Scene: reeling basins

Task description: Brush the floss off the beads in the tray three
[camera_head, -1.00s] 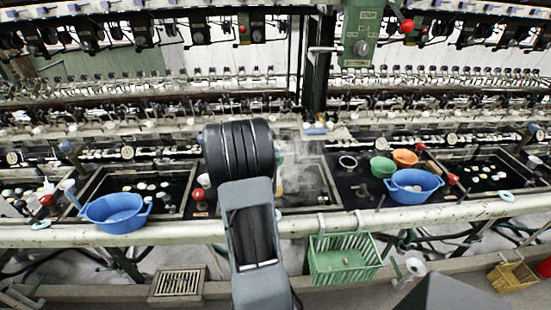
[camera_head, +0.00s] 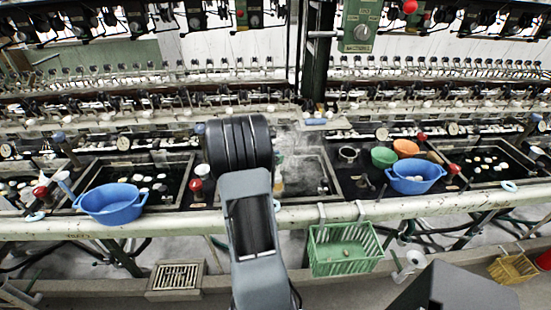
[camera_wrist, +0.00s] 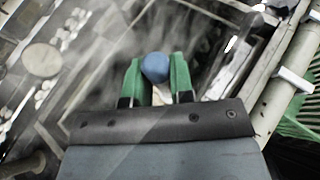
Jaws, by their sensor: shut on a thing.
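My gripper (camera_wrist: 157,62) has green fingers shut on a blue-knobbed thing (camera_wrist: 154,70). A pale part of it shows between the fingers; the rest is hidden, so I cannot tell whether it is a brush. In the head view my dark wrist hides the gripper, in front of a steaming grey basin (camera_head: 312,180). Dark trays with pale oval beads lie on both sides: a left tray (camera_head: 178,193) and a right tray (camera_head: 512,184). I see no number marking tray three. Floss on the beads is too small to tell.
A green basket (camera_head: 320,262) hangs on the front rail (camera_head: 270,218). Reeling machinery fills the back.

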